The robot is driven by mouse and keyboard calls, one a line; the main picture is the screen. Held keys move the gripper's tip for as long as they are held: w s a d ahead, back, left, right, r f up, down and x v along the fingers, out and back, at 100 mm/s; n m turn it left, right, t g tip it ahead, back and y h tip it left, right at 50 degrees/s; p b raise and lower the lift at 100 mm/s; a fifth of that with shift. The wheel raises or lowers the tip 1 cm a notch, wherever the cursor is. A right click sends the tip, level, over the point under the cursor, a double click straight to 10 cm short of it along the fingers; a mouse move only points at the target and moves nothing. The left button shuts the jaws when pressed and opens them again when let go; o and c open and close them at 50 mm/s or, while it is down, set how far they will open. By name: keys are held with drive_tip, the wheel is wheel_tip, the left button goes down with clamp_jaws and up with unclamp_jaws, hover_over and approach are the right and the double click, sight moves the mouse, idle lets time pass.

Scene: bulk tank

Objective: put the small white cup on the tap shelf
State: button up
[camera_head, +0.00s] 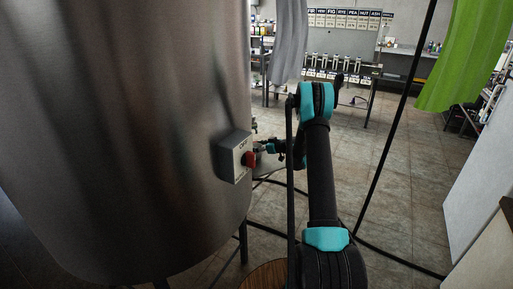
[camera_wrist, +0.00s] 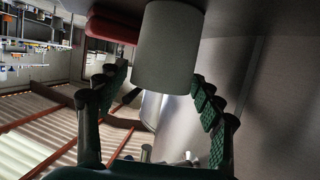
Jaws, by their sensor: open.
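In the wrist view, which appears upside down, a plain whitish cylinder (camera_wrist: 168,45), apparently the small white cup, stands against a dark flat surface (camera_wrist: 235,14) at the top edge. My gripper (camera_wrist: 158,84) is open, with one green-padded finger on each side of the cylinder's free end. Gaps show between the fingers and the cylinder, but I cannot tell its exact depth between them. In the head view my gripper (camera_head: 268,148) is small, beside the steel tank (camera_head: 130,120) behind the control box. The cup cannot be made out there, and I cannot tell whether the flat surface is the tap shelf.
A grey control box (camera_head: 233,157) with a red knob (camera_head: 250,159) sticks out from the tank, close to my gripper. A rounded red thing (camera_wrist: 112,25) lies near the cylinder. A round wooden top (camera_head: 262,276) stands low in front.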

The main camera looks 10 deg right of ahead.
drive_tip(key=v, duration=1.2)
drive_tip(key=s+a+r+m+g+h, duration=0.1)
drive_tip(key=s+a+r, duration=0.15)
drive_tip(key=s, duration=0.45)
drive_tip(key=s+a+r+m+g+h, duration=0.2)
drive_tip(key=s+a, duration=0.1)
drive_tip(key=s, duration=0.5)
drive_tip(key=s+a+r+m+g+h, duration=0.1)
drive_tip(key=s+a+r, duration=0.1)
drive_tip(key=s, duration=0.5)
drive_tip(key=s+d+f+m+g+h, duration=0.1)
drive_tip(key=s+d+m+h, duration=0.1)
drive_tip(key=s, duration=1.1)
drive_tip(key=s+d+f+m+h, duration=0.1)
drive_tip(key=s+f+m+h, duration=0.1)
drive_tip(key=s, duration=1)
drive_tip(key=shift+s+d+m+g+h, duration=0.3)
drive_tip(key=shift+s+d+g+h, duration=0.1)
drive_tip(key=shift+h, duration=0.5)
drive_tip(key=shift+w, duration=0.15)
